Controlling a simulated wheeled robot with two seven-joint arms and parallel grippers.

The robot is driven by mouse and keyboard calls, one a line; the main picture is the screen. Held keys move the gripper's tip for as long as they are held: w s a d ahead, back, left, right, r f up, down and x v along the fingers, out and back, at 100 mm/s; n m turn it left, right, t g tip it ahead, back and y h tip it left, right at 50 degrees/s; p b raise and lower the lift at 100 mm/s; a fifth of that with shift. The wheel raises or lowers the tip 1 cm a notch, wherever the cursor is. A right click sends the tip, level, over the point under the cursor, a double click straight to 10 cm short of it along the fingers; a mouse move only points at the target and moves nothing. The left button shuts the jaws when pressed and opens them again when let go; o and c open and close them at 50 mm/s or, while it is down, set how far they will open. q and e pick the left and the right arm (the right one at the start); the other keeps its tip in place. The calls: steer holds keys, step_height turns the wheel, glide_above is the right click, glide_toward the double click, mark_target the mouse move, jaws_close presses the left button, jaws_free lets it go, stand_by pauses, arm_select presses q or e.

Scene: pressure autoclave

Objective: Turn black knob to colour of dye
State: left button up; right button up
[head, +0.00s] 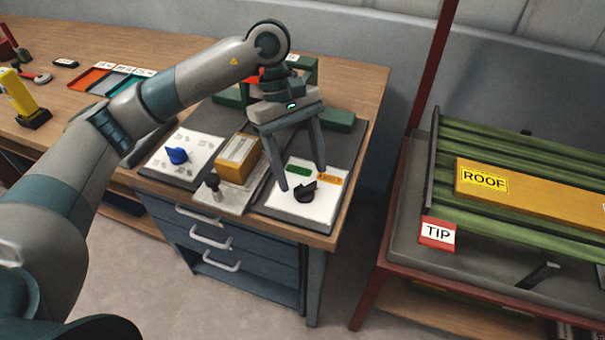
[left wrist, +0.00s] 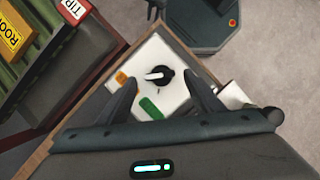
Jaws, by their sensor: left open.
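The black knob (head: 305,191) sits on a white plate (head: 318,207) at the right front of the bench. The plate has a green label (head: 298,169) and an orange label (head: 329,178). In the left wrist view the knob (left wrist: 158,75) shows a white pointer bar, with the orange label (left wrist: 121,80) and green label (left wrist: 151,108) beside it. My left gripper (head: 303,178) is open above the plate. Its fingers stand on either side of the knob, apart from it in the wrist view. The dye is not clearly identifiable. My right gripper is not in view.
A rack with a ROOF sign (head: 484,179) stands at the right.

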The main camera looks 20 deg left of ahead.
arm_select(q)
steer(key=b+v, duration=0.2)
steer(key=v, duration=1.3)
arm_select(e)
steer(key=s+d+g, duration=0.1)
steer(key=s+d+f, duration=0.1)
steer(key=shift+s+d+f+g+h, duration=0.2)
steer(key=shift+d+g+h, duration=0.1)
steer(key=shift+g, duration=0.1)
arm_select(q)
steer(key=shift+r, duration=0.1)
